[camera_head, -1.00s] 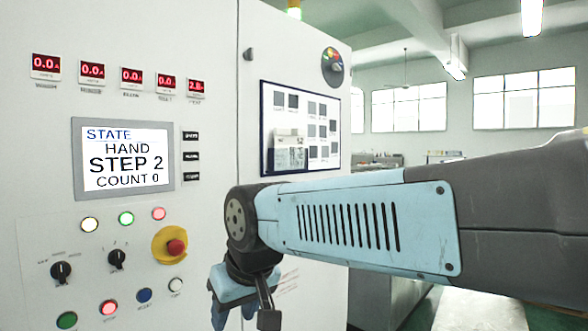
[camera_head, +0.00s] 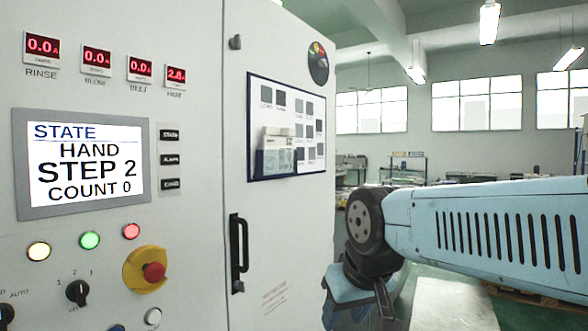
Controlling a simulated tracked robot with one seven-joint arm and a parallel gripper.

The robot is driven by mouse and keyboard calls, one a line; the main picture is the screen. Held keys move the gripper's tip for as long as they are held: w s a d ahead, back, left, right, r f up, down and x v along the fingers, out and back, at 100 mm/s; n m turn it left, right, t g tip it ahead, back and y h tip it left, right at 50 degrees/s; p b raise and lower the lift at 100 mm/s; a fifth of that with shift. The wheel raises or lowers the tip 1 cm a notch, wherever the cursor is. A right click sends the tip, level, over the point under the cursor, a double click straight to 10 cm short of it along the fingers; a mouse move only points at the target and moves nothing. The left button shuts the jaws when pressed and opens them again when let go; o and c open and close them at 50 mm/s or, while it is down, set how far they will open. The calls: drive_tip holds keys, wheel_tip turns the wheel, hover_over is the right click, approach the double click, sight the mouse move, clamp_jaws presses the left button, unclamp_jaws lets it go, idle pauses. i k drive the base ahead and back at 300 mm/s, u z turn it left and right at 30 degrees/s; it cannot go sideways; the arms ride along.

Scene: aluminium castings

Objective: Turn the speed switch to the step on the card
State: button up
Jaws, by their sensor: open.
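The speed switch (camera_head: 77,292) is a black rotary knob marked 1, 2 and 3, low on the grey cabinet front. Its pointer direction is too small to tell. The screen (camera_head: 86,164) reads STATE, HAND, STEP 2, COUNT 0. A board (camera_head: 290,110) on the cabinet door carries several small cards and a holder with papers; their writing is unreadable. My gripper (camera_head: 358,314) points down at the lower edge of the picture, right of the cabinet and well away from the switch. Its fingers are apart, with nothing seen between them; the tips are partly cut off.
A yellow-backed red stop button (camera_head: 153,272) sits right of the switch. Lamps (camera_head: 90,240) are above it, and another dark knob (camera_head: 6,314) is cut off at left. A black door handle (camera_head: 238,252) stands out between the controls and my gripper.

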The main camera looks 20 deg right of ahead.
sight(77, 292)
drive_tip(key=u, duration=1.25)
drive_tip(key=i, duration=0.1)
drive_tip(key=z, duration=2.55)
drive_tip(key=k, duration=0.95)
drive_tip(key=u, duration=0.2)
